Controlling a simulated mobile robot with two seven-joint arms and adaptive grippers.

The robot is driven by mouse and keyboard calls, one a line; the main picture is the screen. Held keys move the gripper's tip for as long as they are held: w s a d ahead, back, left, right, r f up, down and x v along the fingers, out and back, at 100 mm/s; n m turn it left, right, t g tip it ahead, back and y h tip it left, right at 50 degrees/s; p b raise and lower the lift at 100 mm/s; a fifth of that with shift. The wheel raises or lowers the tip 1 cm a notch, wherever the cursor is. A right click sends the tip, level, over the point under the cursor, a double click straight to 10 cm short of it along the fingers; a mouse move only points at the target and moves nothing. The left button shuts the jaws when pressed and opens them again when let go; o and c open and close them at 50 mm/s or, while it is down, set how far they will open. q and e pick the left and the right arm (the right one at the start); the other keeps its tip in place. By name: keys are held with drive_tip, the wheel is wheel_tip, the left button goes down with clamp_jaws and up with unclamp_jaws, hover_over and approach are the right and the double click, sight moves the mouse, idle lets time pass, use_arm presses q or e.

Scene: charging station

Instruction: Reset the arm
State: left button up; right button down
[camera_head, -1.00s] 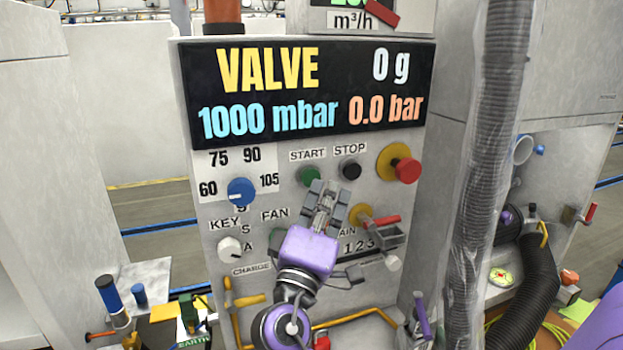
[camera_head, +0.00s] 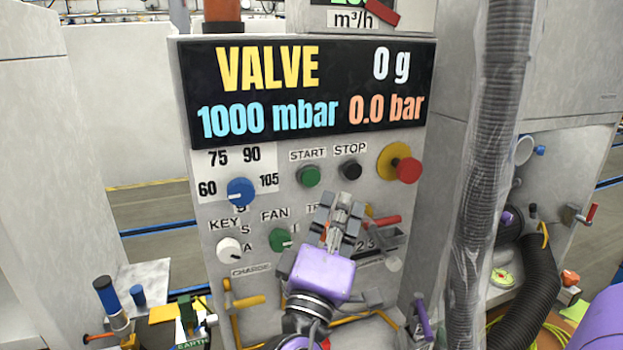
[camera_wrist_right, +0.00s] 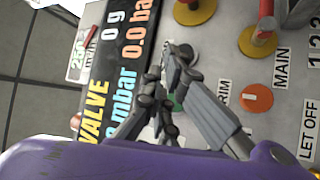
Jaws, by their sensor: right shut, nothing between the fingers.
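My right gripper (camera_head: 339,205) is in front of the control panel (camera_head: 222,222), in its lower middle, pointing up below the green START button (camera_head: 309,176) and black STOP button (camera_head: 350,168). Its fingers are closed with nothing between them; they also show in the right wrist view (camera_wrist_right: 168,78). The fingers and purple body hide part of the panel's labels and controls. I cannot tell how far the fingertips are from the panel face. My left gripper is not in view.
The red emergency button (camera_head: 408,171), blue dial (camera_head: 241,192), white key knob (camera_head: 229,250) and green fan switch (camera_head: 281,239) stick out around the gripper. A red-handled valve (camera_head: 380,222) is close on its right. A wrapped hose (camera_head: 480,170) hangs farther right.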

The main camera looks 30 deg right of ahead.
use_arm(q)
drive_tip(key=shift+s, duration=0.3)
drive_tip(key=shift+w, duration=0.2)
use_arm(e)
drive_tip(key=s+a+f+n+y+p, duration=0.1)
drive_tip(key=a+f+n+y+p, duration=0.15)
drive_tip(key=f+y, duration=0.75)
drive_tip(key=s+a+f+n+y+p, duration=0.1)
drive_tip(key=a+f+y, duration=0.2)
drive_tip(key=f, duration=1.6)
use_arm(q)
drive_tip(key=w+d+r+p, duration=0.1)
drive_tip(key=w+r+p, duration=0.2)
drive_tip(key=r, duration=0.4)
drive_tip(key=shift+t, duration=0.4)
use_arm(e)
drive_tip(key=s+a+f+m+g+y, duration=0.2)
drive_tip(key=s+a+f+m+y, duration=0.1)
drive_tip(key=s+f, duration=0.6)
drive_tip(key=s+a+f+m+g+y, duration=0.2)
drive_tip(key=s+f, duration=0.7)
drive_tip(key=s, duration=0.6)
drive_tip(key=shift+s+a+f+m+g+y, duration=0.15)
drive_tip(key=shift+a+f+m+g+y, duration=0.2)
drive_tip(key=shift+a+m+g, duration=0.45)
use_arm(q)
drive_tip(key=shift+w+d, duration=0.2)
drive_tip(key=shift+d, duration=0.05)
use_arm(e)
drive_tip(key=shift+a, duration=0.35)
